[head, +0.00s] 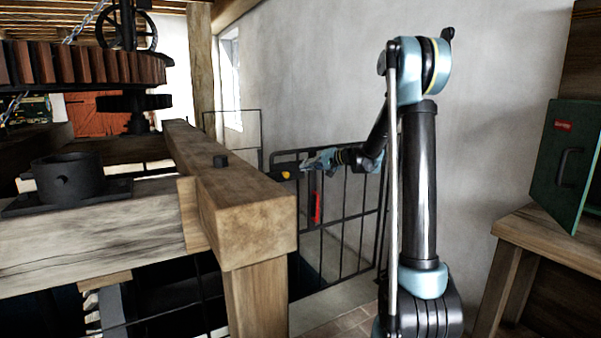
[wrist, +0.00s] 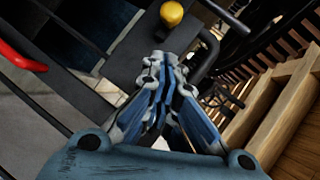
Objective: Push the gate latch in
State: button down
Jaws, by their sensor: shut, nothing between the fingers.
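The gate (head: 342,236) is a dark metal barred frame beside the timber post, in the head view. A dark latch box with a yellow knob (head: 286,175) is at its upper left. In the wrist view the yellow knob (wrist: 171,13) is at the top, just beyond my fingertips, on a dark plate (wrist: 135,32). My gripper (head: 308,165) is shut and empty, close to the right of the knob; its fingers (wrist: 163,62) are together in the wrist view. A small gap seems to show between fingertips and knob, but I cannot tell the depth.
A red handle (head: 317,207) hangs on the gate below my gripper and shows at left in the wrist view (wrist: 20,60). A heavy timber beam (head: 245,205) stands left of the gate. A bench (head: 540,228) with a green cabinet (head: 563,160) is at right.

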jog(key=v, duration=0.8)
jog(key=shift+s+d+r, duration=0.2)
jog(key=shift+d+r, duration=0.05)
jog(key=shift+d, duration=0.05)
